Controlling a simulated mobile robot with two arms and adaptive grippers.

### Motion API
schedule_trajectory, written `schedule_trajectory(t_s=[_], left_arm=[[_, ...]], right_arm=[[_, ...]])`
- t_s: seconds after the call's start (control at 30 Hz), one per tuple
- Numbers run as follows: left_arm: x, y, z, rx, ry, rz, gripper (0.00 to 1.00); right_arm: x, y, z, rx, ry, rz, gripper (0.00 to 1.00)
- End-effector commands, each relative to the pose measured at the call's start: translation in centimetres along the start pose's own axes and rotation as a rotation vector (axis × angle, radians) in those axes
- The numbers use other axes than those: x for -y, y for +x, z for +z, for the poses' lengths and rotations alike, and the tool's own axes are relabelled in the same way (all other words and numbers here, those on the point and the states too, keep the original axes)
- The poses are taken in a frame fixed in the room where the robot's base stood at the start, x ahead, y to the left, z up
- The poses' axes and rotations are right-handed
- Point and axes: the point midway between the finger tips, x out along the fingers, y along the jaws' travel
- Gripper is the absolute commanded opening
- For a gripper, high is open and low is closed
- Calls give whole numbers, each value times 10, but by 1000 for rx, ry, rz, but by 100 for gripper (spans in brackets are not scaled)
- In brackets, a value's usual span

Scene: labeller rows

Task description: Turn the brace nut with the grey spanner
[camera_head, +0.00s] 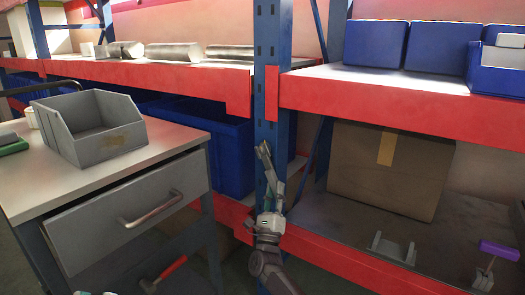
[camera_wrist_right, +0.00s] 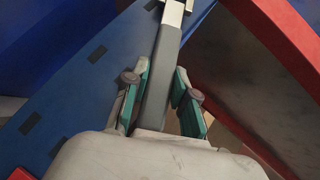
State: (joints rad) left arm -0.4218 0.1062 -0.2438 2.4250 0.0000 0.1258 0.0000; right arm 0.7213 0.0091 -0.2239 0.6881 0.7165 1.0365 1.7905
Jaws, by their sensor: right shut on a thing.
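My right gripper (camera_head: 271,196) is shut on the grey spanner (camera_head: 264,153), which points up in front of the blue rack upright (camera_head: 270,95). In the right wrist view, the spanner (camera_wrist_right: 158,85) runs between the green pads of the right gripper (camera_wrist_right: 163,95), and its shiny head is partly cut off by the top edge. I cannot make out the brace nut in either view, and cannot tell whether the spanner head touches anything. A blue diagonal brace (camera_head: 312,155) shows behind the upright. My left gripper is not in view.
Red shelf beams (camera_head: 400,112) run beside the upright. A cardboard box (camera_head: 390,170), grey brackets (camera_head: 390,247) and a purple-handled tool (camera_head: 497,251) are on the lower right shelf. A drawer bench (camera_head: 125,205) with a grey bin (camera_head: 95,128) stands at left.

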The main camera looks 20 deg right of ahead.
Motion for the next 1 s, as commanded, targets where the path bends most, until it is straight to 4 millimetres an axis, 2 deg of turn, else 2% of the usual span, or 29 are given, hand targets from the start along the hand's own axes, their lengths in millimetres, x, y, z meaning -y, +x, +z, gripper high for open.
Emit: schedule_trajectory(t_s=[1.0], left_arm=[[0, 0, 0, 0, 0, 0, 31]], right_arm=[[0, -31, -31, 1, -1, 0, 0]])
